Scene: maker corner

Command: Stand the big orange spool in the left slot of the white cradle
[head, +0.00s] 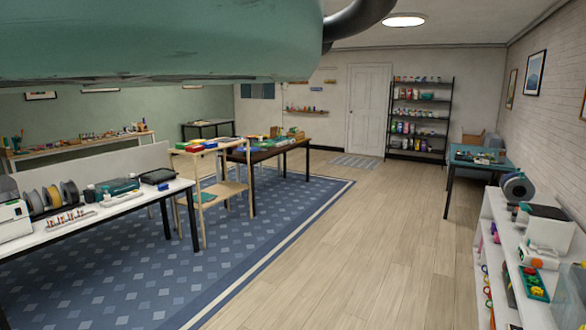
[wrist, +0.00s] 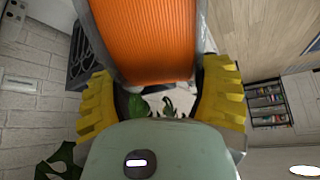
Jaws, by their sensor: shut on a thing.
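The big orange spool (wrist: 150,40) fills the top middle of the wrist view, with orange filament between grey flanges. My gripper (wrist: 160,98) has its yellow ribbed fingers on either side of the spool and is shut on it. The spool's upper end is cut off by the frame edge. Neither my gripper nor this spool shows in the head view. I cannot make out the white cradle or its left slot for certain in either view.
In the head view, a white table (head: 110,208) at left bears several spools (head: 52,196) and small items. A white shelf (head: 500,235) at right holds a dark spool (head: 518,187) and boxes. The wooden floor (head: 350,240) between is clear.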

